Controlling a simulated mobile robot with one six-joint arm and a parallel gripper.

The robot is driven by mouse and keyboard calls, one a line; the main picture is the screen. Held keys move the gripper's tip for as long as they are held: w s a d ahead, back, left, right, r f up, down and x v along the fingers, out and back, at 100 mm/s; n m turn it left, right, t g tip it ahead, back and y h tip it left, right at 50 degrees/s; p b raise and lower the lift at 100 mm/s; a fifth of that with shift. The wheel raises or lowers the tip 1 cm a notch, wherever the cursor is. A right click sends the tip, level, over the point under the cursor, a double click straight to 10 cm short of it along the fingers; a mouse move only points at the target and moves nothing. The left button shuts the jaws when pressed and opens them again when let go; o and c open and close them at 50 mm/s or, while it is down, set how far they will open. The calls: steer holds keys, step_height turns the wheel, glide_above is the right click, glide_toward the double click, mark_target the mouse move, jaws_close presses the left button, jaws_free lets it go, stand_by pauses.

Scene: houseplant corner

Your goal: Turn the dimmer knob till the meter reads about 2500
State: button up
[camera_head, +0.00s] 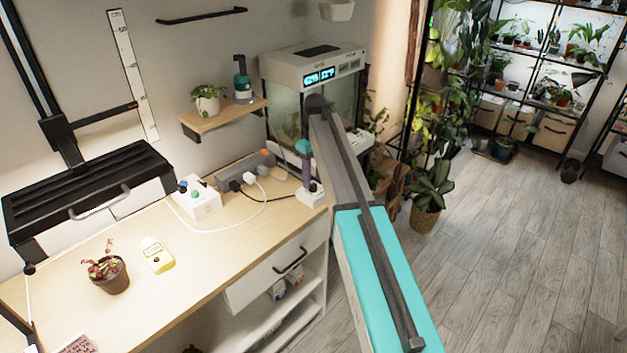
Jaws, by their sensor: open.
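My gripper (307,180) points down from the teal and purple wrist at the bench's right edge. Its jaws are open, small in the picture and partly merged with what lies behind. Just below is a small white box (311,198) with a dark knob on top, which looks like the dimmer; I cannot tell whether the fingers touch or straddle the knob. A yellow handheld meter (158,258) lies on the bench left of centre; its reading is too small to read. The black lamp panel (85,190) hangs over the bench at left.
A white box with coloured buttons (197,200) and a grey power strip (240,172) with a white plug and cable stand on the bench. A potted red plant (107,274) is beside the meter. A tank (300,95) stands behind. The front middle of the bench is clear.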

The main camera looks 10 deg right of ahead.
steer(key=shift+f, duration=1.05)
steer(key=c, duration=1)
steer(key=shift+c, duration=0.2)
steer(key=shift+a+n, duration=0.1)
steer(key=shift+n, duration=0.2)
steer(key=n+p, duration=0.1)
steer(key=n, duration=0.3)
steer(key=shift+a+n+p, duration=0.1)
steer(key=shift+n+p, duration=0.4)
steer(key=shift+n, duration=1.5)
steer(key=shift+s, duration=0.1)
